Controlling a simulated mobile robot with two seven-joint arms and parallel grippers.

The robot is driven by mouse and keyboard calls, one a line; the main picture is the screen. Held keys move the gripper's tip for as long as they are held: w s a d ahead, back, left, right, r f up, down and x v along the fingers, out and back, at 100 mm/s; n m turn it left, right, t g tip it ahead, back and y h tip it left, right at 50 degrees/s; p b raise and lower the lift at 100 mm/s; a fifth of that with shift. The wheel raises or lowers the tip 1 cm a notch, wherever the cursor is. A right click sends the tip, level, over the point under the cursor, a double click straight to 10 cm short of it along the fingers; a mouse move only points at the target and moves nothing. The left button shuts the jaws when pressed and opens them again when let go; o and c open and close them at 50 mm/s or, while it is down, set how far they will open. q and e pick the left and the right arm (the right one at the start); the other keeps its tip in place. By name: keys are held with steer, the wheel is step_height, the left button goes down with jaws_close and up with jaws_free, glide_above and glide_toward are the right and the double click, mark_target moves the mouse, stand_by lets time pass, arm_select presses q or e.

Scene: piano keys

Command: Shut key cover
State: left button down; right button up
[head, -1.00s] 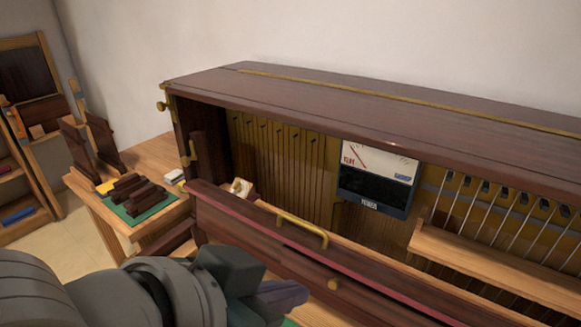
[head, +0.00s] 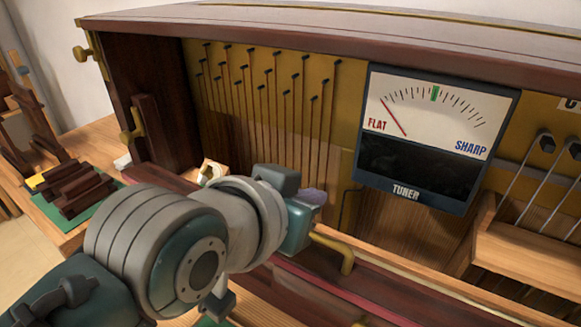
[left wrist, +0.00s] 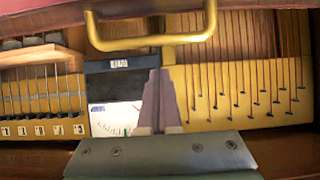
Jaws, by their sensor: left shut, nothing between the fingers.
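The key cover (head: 375,295) is a dark reddish-brown wooden panel along the cabinet's lower front. It is lowered, leaving the inside of the cabinet exposed. Its brass handle (head: 336,250) is partly hidden behind my left arm; the handle (left wrist: 150,42) also crosses the top of the left wrist view. My left gripper (head: 314,198) is shut and empty, near the handle's left end. In the left wrist view its fingertips (left wrist: 160,72) point toward the handle bar; I cannot tell whether they touch it. My right gripper is not in view.
The open cabinet (head: 290,22) holds a tuner (head: 436,135) with a needle near FLAT, several thin rods and a wooden ledge (head: 530,232). A side table at the left bears dark wooden blocks (head: 75,188) on a green mat. A brass knob (head: 82,54) sticks out at the cabinet's left end.

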arm_select(q)
step_height(320, 180, down, 2)
steer(key=shift+a+p, duration=0.1)
steer(key=shift+p, duration=0.25)
steer(key=shift+s+a+f, duration=0.35)
steer(key=shift+s+a, duration=0.05)
steer(key=shift+s, duration=0.15)
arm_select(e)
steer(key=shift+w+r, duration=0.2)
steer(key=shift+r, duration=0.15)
